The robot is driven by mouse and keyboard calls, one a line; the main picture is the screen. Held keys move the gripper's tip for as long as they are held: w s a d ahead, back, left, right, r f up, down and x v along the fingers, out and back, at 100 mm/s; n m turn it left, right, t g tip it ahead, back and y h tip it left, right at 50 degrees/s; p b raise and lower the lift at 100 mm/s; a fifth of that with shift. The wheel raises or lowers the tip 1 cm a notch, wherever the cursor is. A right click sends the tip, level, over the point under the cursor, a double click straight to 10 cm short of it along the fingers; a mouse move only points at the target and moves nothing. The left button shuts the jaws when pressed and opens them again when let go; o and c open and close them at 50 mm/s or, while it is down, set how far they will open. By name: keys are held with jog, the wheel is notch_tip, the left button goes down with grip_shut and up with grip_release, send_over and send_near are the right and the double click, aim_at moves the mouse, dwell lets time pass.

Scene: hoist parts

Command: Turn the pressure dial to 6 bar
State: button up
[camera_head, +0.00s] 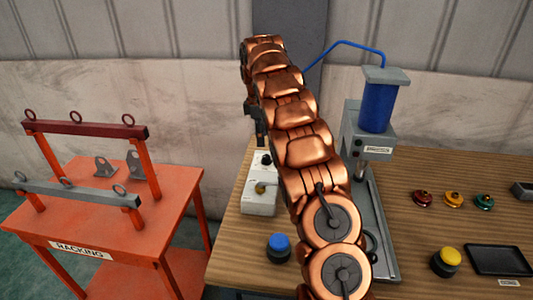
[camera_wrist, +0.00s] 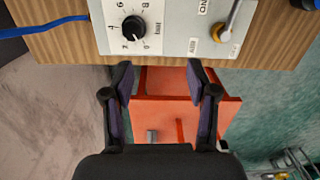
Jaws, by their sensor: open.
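The pressure dial (camera_wrist: 134,27) is a black round knob on a pale control box (camera_wrist: 176,40), with printed numbers around it. Its white mark appears to point toward the 0 side of the scale. In the head view the dial (camera_head: 265,159) sits on the upper part of the box (camera_head: 260,203), partly beside my arm. My gripper (camera_wrist: 161,82) is open and empty, its two fingers apart just short of the box edge in the wrist view. In the head view my gripper (camera_head: 259,128) is a small dark shape above the dial, mostly hidden by my arm.
A brass-tipped lever (camera_wrist: 233,20) is on the same box. A press with a blue cylinder (camera_head: 378,106) stands right of my arm. Blue (camera_head: 279,246) and yellow (camera_head: 446,260) buttons sit on the wooden bench (camera_head: 420,225). An orange racking cart (camera_head: 70,220) stands left.

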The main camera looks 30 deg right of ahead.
aim_at(266, 156)
jog(key=shift+n, duration=0.8)
jog(key=w+d+f, duration=0.2)
jog(key=d, duration=0.1)
jog(key=shift+w, duration=0.1)
jog(key=shift+w+d+f+n, duration=0.2)
jog(key=shift+d+f+n, duration=0.1)
jog(key=shift+f, duration=0.15)
jog(key=shift+f+p, duration=1.3)
jog(key=shift+f, duration=2.55)
grip_shut()
